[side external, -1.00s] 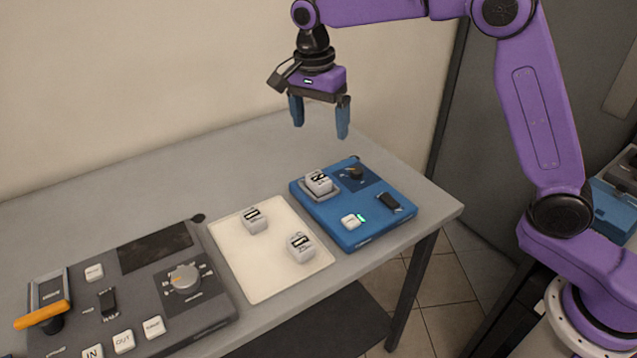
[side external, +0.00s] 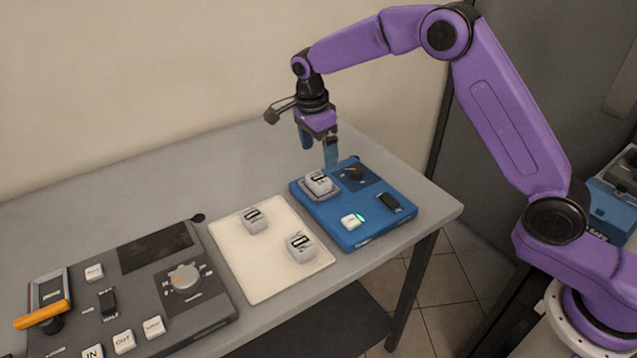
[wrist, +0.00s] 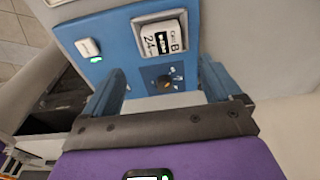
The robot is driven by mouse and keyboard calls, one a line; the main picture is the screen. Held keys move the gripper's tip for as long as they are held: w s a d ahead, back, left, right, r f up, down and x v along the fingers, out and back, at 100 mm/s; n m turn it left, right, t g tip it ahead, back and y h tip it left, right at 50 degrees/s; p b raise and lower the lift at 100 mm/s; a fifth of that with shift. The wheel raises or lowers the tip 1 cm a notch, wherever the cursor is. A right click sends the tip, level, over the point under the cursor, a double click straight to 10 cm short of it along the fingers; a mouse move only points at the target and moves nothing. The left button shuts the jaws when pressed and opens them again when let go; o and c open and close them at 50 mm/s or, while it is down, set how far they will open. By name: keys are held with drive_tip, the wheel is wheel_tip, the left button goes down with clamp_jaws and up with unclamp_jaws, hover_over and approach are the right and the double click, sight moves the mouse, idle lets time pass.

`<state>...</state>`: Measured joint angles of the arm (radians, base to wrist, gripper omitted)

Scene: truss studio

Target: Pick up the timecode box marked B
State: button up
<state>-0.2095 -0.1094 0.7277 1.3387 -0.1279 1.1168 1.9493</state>
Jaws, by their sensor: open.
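The timecode box marked B (wrist: 163,41) is a small white-grey block with a dark display, and its label reads "B" and "24" in the wrist view. In the side view this box (side external: 319,182) sits in a grey cradle on the blue device (side external: 350,232). My gripper (side external: 318,158) is open and empty above the back edge of the blue device, apart from the box. In the wrist view its two blue fingers (wrist: 168,92) stand apart, with the box beyond them.
Two similar boxes, one behind (side external: 253,221) and one in front (side external: 300,246), stand on a cream mat (side external: 262,278). A dark knob (side external: 354,173) is right of the cradle. A grey control console (side external: 130,290) lies at left. The table's back is clear.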

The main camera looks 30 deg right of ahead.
sight(318, 178)
drive_tip(key=shift+w+d+f, duration=0.1)
drive_tip(key=shift+w+f, duration=0.05)
drive_tip(key=shift+f, duration=1.8)
drive_tip(key=shift+w+f, duration=0.1)
drive_tip(key=shift+f, duration=1.85)
drive_tip(key=c, duration=1.3)
drive_tip(key=shift+o, duration=0.2)
drive_tip(key=shift+r, duration=0.1)
